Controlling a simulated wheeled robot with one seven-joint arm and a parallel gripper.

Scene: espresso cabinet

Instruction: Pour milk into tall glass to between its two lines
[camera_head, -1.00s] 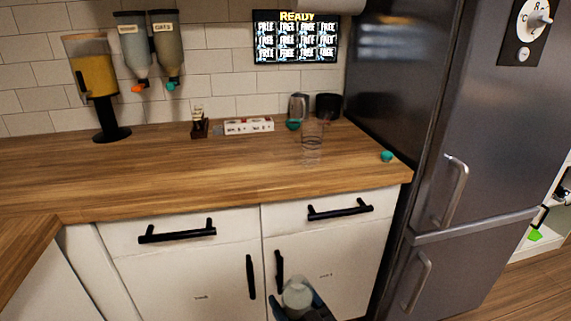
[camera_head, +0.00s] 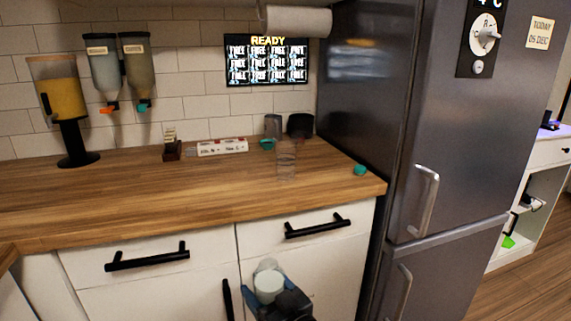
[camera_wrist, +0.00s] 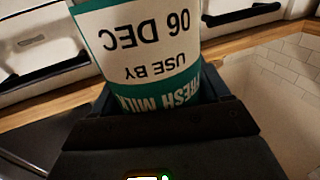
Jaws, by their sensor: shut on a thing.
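My gripper (camera_head: 280,302) is low in front of the drawers in the head view, shut on a milk bottle (camera_head: 268,284) with a pale top. In the wrist view the milk bottle (camera_wrist: 140,45) fills the upper middle, its white and green label reading "FRESH MILK, USE BY 06 DEC" upside down. A tall clear glass (camera_head: 286,160) stands upright on the wooden counter, up and slightly right of my gripper and apart from it. The lines on the glass are too small to tell. I cannot see any milk in it.
The wooden counter (camera_head: 190,195) is clear at its front. A teal cap (camera_head: 360,170) lies near its right end. A grey fridge (camera_head: 385,130) bounds the right side.

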